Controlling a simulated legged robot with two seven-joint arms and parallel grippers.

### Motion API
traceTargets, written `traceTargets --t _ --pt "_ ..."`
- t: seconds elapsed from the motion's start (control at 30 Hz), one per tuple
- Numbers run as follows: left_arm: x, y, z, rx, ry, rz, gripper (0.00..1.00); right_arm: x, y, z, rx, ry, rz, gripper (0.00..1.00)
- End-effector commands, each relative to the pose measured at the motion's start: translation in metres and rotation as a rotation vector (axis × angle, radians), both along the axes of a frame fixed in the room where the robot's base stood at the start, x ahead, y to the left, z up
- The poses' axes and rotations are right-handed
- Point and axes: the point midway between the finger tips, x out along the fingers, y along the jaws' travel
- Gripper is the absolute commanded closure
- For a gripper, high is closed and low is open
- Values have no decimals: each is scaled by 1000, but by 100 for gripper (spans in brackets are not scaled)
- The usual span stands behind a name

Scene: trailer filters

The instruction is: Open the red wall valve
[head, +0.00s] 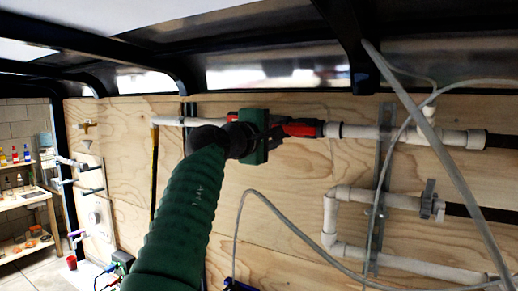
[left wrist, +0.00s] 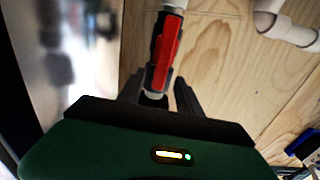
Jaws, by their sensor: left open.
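The red wall valve handle (head: 302,127) sits on a white pipe on the plywood wall in the head view, right of my left gripper (head: 281,129). My green left arm partly hides the pipe around it. In the left wrist view the red handle (left wrist: 167,52) lies lengthwise along the white pipe. My left gripper (left wrist: 159,88) is open there, with one dark finger on each side of the valve's near end. The finger on the left looks closer to it; I cannot tell whether it touches. My right gripper is in neither view.
Dark frame beams (head: 350,45) stand above. Shelves (head: 22,172) are far left.

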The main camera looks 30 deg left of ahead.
Motion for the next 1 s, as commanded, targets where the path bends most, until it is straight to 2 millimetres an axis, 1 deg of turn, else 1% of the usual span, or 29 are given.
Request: traceTargets --t 0.03,0.1,0.2,0.3,0.4,0.5,0.57,0.93,1.0 --pt "-16 1 -11 -1 -5 1 58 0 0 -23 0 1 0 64" --pt "-37 2 -11 -1 -5 0 58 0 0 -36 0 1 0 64" --pt "-66 3 -11 -2 -3 0 58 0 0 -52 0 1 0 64" --pt "-90 4 -9 -2 -2 0 58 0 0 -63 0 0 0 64" --pt "-106 5 -7 0 0 1 58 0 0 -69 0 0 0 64" --pt "-114 6 -6 -1 3 2 58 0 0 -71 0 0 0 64" --pt "-116 6 -5 -1 4 2 58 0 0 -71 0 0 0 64" --pt "-116 6 -4 -1 3 2 58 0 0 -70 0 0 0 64" --pt "-114 5 -6 -28 3 -7 58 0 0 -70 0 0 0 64"
